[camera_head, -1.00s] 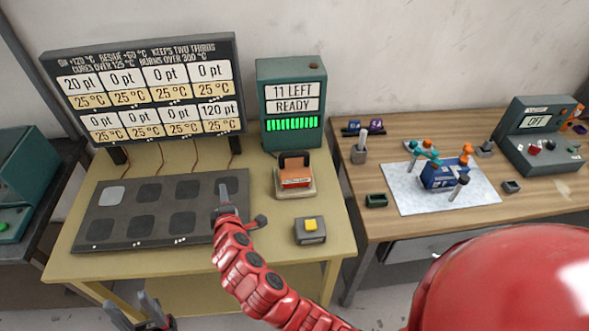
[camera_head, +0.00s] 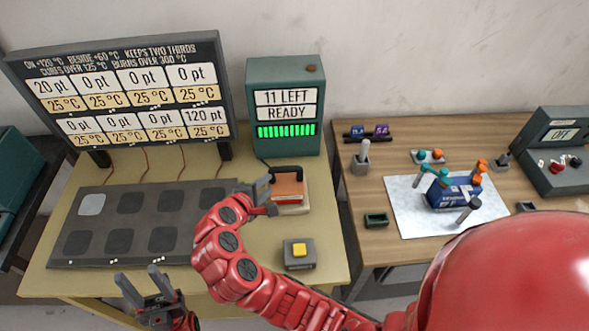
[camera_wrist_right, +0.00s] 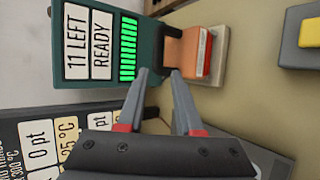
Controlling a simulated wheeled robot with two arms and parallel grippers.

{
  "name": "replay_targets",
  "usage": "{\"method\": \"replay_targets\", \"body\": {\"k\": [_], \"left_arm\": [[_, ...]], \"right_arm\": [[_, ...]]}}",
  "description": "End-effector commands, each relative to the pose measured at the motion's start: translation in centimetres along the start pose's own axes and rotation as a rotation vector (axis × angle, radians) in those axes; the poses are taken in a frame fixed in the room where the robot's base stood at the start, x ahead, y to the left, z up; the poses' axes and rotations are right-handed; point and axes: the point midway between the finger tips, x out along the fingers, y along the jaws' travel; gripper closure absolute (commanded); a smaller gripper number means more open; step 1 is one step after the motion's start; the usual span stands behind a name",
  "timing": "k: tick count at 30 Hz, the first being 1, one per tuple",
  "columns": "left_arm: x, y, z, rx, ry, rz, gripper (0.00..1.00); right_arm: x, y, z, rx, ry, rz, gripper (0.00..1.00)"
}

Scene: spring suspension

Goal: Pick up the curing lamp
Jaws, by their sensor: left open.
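The curing lamp appears to be the orange block with a black handle (camera_head: 288,187), resting on a pale stand (camera_head: 292,209) in front of the green unit. In the right wrist view the lamp (camera_wrist_right: 188,52) lies just beyond the fingertips, its dark handle facing them. My right gripper (camera_head: 264,194) is beside the lamp's left side; the right wrist view shows its fingers (camera_wrist_right: 158,72) apart with nothing held. Whether a finger touches the handle cannot be told. My left gripper (camera_head: 150,287) is open and empty at the table's front edge, away from the lamp.
A green unit (camera_head: 285,78) reading "11 LEFT READY" stands behind the lamp. A dark plate with several pads (camera_head: 105,252) lies left, under a display board (camera_head: 120,95). A yellow-button box (camera_head: 299,253) sits in front. A wooden bench (camera_head: 400,140) is on the right.

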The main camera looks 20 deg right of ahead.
Motion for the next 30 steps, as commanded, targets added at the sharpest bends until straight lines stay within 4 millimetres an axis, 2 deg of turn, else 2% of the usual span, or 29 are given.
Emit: {"method": "replay_targets", "body": {"k": [5, 11, 15, 21, 25, 30], "left_arm": [[-0.8, 0.0, 0.1, 0.0, -0.001, 0.0, 0.5], [-2.9, 0.1, 0.5, 0.0, -0.001, 0.0, 0.5], [-5.6, 0.3, 0.9, 0.0, -0.001, 0.0, 0.5], [-8.8, 0.4, 1.5, 0.0, 0.0, 0.0, 0.5], [-8.9, 0.4, 1.5, 0.0, 0.0, 0.0, 0.5], [-8.7, 0.4, 1.4, 0.0, -0.001, 0.0, 0.5]], "right_arm": [[1.5, -0.2, 0.1, 0.0, -0.007, 0.0, 0.66], [5.0, -0.4, 0.1, 0.0, -0.007, 0.001, 0.66], [7.6, -0.7, 0.0, 0.003, -0.006, 0.002, 0.66], [10.1, -0.7, 0.0, 0.002, -0.005, -0.001, 0.66], [11.6, -0.3, 0.1, 0.0, -0.007, -0.005, 0.66], [12.3, 0.0, 0.1, 0.0, -0.004, -0.006, 0.66]]}}
